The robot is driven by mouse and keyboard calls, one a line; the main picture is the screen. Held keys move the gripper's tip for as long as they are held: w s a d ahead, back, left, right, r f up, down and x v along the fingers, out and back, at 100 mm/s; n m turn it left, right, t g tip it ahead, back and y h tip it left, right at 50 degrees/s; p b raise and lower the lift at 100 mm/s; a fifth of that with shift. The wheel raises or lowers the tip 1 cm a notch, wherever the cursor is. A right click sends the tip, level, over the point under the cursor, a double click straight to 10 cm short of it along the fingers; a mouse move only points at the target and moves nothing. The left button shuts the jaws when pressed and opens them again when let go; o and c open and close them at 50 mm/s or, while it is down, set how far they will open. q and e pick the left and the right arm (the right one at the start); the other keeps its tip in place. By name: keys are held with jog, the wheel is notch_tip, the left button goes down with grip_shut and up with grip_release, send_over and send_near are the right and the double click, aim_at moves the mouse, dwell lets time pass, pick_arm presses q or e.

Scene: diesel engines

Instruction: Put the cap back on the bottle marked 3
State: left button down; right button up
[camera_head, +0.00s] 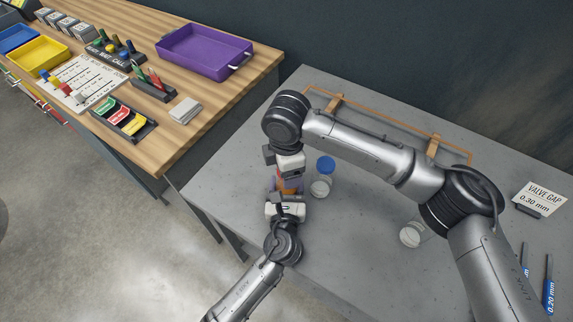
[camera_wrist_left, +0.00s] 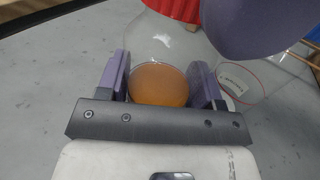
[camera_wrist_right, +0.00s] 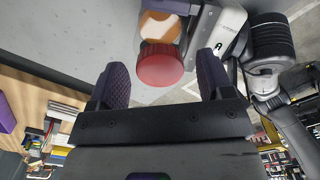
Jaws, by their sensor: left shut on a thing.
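My left gripper (camera_head: 285,203) is shut on a clear bottle holding orange liquid (camera_wrist_left: 158,85). A red cap (camera_wrist_right: 160,68) is at the bottle's top; it also shows at the upper edge of the left wrist view (camera_wrist_left: 175,8). I cannot tell whether it is screwed down. My right gripper (camera_wrist_right: 163,85) is open above the red cap, its fingers apart and holding nothing. A clear bottle with a blue cap (camera_head: 325,164) stands just right of the grippers. Another clear bottle (camera_head: 410,235) stands farther right, partly behind my right arm. I can read no 3 on any bottle.
A grey table (camera_head: 345,265) lies under the bottles, with bare room at its front. A thin orange rail (camera_head: 385,119) runs along its back. A valve gap card (camera_head: 540,199) stands at right. A wooden bench (camera_head: 225,100) with a purple tray (camera_head: 205,62) is at left.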

jog(key=shift+r, duration=0.1)
jog(key=shift+r, duration=2.15)
jog(key=shift+w+r, duration=0.1)
jog(key=shift+r, duration=0.25)
jog(key=r+n, duration=0.2)
jog(key=d+r+n, duration=0.1)
jog(key=shift+w+h, duration=0.3)
jog(key=n, duration=0.2)
jog(key=shift+s+a+f+n, duration=0.15)
jog(key=shift+s+a+n, duration=0.15)
jog(key=shift+s, duration=0.05)
jog(key=shift+a+n, duration=0.2)
jog(key=shift+n, duration=1.1)
